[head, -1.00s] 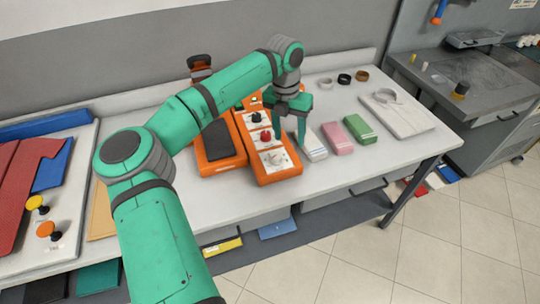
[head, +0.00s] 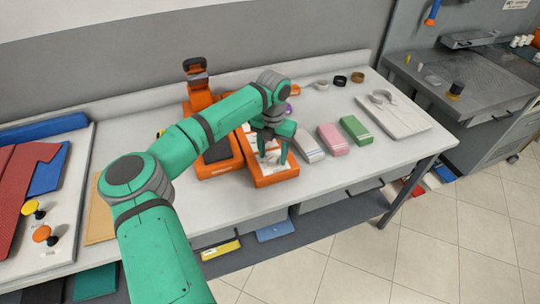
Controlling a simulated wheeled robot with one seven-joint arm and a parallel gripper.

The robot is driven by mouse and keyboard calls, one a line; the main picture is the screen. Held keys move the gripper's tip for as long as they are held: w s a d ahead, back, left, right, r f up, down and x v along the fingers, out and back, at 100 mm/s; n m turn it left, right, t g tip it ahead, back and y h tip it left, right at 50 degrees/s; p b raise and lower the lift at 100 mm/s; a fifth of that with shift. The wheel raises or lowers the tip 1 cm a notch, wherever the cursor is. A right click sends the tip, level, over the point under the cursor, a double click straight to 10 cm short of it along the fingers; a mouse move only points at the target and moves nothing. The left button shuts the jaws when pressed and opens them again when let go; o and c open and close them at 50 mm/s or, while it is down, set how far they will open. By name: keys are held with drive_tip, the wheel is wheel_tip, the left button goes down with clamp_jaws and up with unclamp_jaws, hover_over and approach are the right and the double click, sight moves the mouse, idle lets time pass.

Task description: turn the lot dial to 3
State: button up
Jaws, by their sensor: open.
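An orange control box (head: 277,180) stands on the white table, with white dial plates on its top. My gripper (head: 273,160) points down over the front end of this box, its fingers apart around or just above the pale front dial. I cannot tell whether the fingers touch the dial. The black and red knobs farther back on the box are hidden behind my gripper and arm. The dial labels and pointer setting are too small or too covered to read, so I cannot tell which one is the lot dial.
An orange device with a dark pad (head: 217,150) stands close on the left. White, pink (head: 332,139) and green (head: 356,130) boxes stand to the right. A grey tray (head: 395,115) lies farther right. Free table lies in front of the boxes.

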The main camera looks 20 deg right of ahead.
drive_tip(key=shift+f, duration=0.3)
